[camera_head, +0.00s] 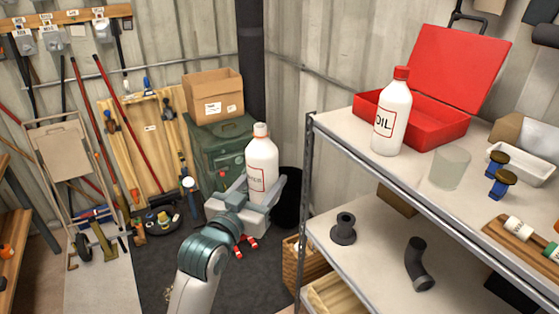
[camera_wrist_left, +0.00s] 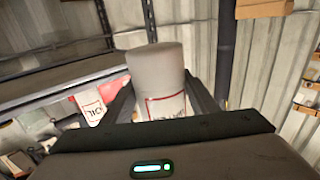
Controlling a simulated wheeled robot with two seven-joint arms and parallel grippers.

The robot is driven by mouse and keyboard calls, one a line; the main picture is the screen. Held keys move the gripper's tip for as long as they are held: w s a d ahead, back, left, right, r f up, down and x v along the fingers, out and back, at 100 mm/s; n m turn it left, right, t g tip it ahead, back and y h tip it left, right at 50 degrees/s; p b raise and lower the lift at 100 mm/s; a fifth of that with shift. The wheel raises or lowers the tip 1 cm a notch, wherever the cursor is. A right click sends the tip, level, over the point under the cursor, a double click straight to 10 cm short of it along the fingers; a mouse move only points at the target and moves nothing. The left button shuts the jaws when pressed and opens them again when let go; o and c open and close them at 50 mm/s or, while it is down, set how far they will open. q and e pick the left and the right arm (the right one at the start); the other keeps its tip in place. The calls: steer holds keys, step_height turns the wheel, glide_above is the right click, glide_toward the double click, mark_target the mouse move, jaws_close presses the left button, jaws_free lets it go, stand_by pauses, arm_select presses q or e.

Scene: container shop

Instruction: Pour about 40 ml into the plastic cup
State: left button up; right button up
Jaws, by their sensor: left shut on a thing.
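My left gripper (camera_head: 264,190) is shut on a white bottle (camera_head: 261,155) with a white cap and a red-framed label, partly covered by a finger. The bottle is upright in the air, left of the shelf. In the left wrist view the same bottle (camera_wrist_left: 156,70) sits between the two fingers. A translucent plastic cup (camera_head: 449,168) stands on the top shelf (camera_head: 405,175), well to the right of the bottle. I cannot see any liquid in it. My right gripper is not in view.
A white OIL bottle (camera_head: 392,116) with a red cap stands on the shelf, before an open red toolbox (camera_head: 440,122). The shelf's front-left part is clear.

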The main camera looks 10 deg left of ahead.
arm_select(q)
steer(key=s+a+f+n+y, duration=0.3)
steer(key=s+a+f+y, duration=0.2)
steer(key=s+a, duration=0.4)
steer(key=shift+s+f+t+b, duration=0.35)
steer(key=shift+s+f+t, duration=0.05)
steer(key=shift+s+f, duration=0.35)
